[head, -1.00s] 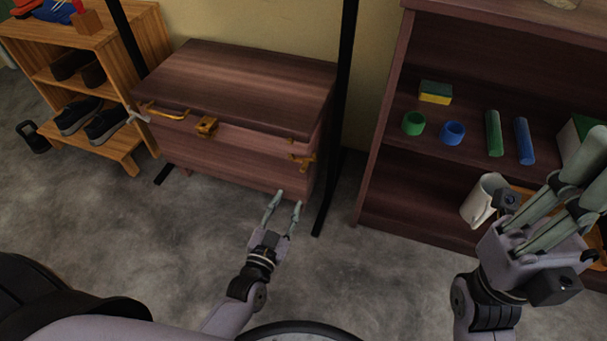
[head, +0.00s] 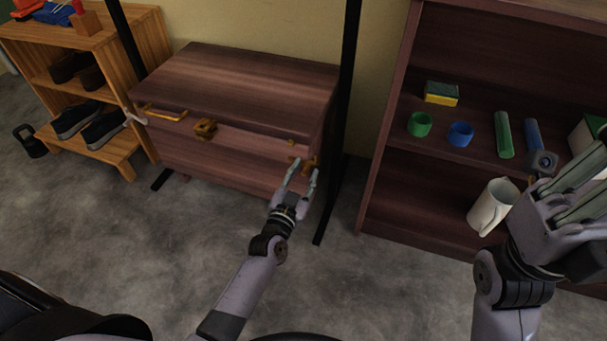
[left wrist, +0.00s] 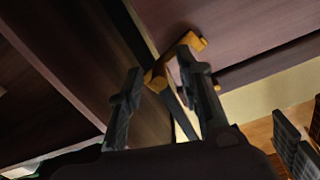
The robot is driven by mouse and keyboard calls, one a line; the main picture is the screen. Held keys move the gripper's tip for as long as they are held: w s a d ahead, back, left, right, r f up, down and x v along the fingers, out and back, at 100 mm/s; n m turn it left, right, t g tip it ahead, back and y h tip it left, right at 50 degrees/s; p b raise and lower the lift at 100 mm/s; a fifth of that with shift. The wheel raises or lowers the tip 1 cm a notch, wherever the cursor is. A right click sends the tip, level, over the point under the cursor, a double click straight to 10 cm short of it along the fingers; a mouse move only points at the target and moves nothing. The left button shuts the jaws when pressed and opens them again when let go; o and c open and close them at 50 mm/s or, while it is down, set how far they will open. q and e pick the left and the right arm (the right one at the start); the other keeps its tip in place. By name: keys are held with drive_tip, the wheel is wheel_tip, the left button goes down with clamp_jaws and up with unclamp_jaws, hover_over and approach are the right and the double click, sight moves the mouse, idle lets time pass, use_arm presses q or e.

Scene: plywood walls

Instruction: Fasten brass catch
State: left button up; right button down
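A dark reddish wooden chest (head: 240,80) stands against the wall. A brass catch (head: 309,163) is at the right end of its front, with a small brass piece (head: 291,142) above it near the lid edge. My left gripper (head: 303,171) is at this catch with its fingers apart, partly covering it. In the left wrist view, the catch (left wrist: 188,43) shows beyond and between the open fingertips (left wrist: 159,63); I cannot tell whether they touch it. My right gripper (head: 583,180) is at the right edge, near the white mug; its opening is unclear.
A black post (head: 343,130) stands close right of the chest. A shelf (head: 385,145) with a white mug (head: 489,207) is at right, a shoe rack (head: 122,138) at left.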

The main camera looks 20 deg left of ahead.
use_arm(q)
clamp_jaws()
idle(0.7)
